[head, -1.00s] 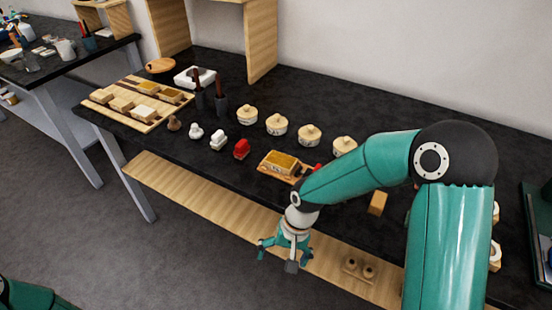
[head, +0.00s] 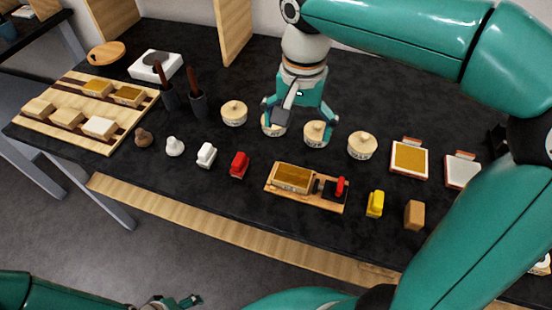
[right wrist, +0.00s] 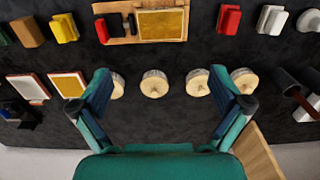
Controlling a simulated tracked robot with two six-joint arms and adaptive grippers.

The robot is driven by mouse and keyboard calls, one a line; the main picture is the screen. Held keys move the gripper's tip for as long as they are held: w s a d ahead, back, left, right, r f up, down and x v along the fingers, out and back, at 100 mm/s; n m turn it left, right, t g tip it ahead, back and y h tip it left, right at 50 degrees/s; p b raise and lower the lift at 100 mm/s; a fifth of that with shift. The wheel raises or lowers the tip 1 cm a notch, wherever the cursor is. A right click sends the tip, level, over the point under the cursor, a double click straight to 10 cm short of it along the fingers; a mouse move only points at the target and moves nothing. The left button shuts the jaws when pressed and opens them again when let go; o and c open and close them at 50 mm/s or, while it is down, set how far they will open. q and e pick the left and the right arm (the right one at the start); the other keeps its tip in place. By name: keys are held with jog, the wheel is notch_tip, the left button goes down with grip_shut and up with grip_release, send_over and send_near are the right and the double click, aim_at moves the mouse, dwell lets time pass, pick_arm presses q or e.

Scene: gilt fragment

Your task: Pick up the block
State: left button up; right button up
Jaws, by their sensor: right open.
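Several blocks lie on the black table. A gold-topped block (head: 292,177) sits on a wooden stand left of a small red-handled piece. A yellow block (head: 375,203) and a tan block (head: 414,214) stand right of it. More blocks rest on a wooden board (head: 57,119) at the left. Which block is meant cannot be told. My right gripper (head: 299,124) is open and empty above the lidded pots, behind the gold-topped block. The right wrist view shows its spread fingers (right wrist: 160,95) with a pot between them. My left gripper (head: 175,303) is partly cut off at the bottom edge.
Several lidded pots (head: 362,145) stand in a row under my right gripper. Red (head: 239,165) and white (head: 206,155) pieces stand in front. Dark holders (head: 197,104), a white dish (head: 157,65) and framed panels (head: 409,158) flank them. Bare table lies along the front edge.

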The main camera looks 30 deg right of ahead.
send_over(293, 175)
notch_tip(293, 175, down, 11)
jog(key=shift+w+a+r+b, duration=0.15)
jog(key=shift+b, duration=0.3)
jog(key=shift+f, duration=2.85)
jog(key=shift+s, duration=0.2)
jog(key=shift+c, duration=0.2)
jog(key=c, duration=0.8)
jog(key=shift+r, duration=0.15)
jog(key=shift+c, duration=0.2)
